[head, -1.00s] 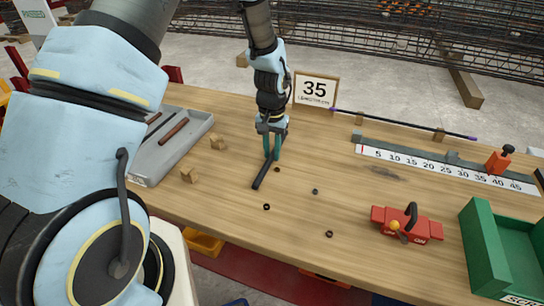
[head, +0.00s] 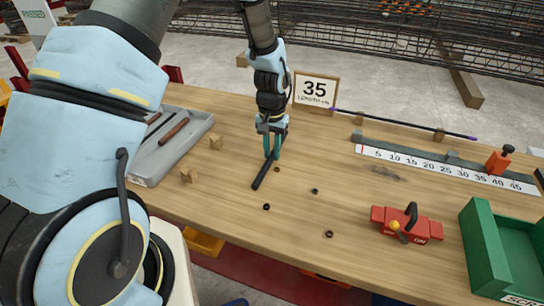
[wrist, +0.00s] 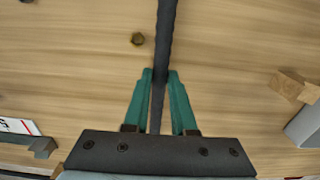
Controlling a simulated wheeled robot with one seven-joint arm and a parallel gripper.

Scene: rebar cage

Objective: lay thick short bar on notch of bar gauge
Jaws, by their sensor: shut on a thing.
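My gripper (head: 271,154) points down over the left middle of the table, its green fingers shut on a short dark bar (head: 262,174). In the wrist view the bar (wrist: 166,35) runs between my fingertips (wrist: 160,76). I cannot tell whether the bar touches the table. The numbered gauge (head: 440,172), marked 5 to 45, lies at the back right, with grey blocks along its rail and a red stop (head: 497,162). I cannot make out its notch. Two small wooden blocks (head: 216,142) (head: 189,175) stand left of my gripper.
A grey tray (head: 152,172) with bars stands at the left. A sign (head: 315,91) reads 35. A long thin bar (head: 400,122) lies along the back. A red tool (head: 407,225) and green bin (head: 480,250) are at right. Several small rings (head: 329,234) dot the otherwise clear middle.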

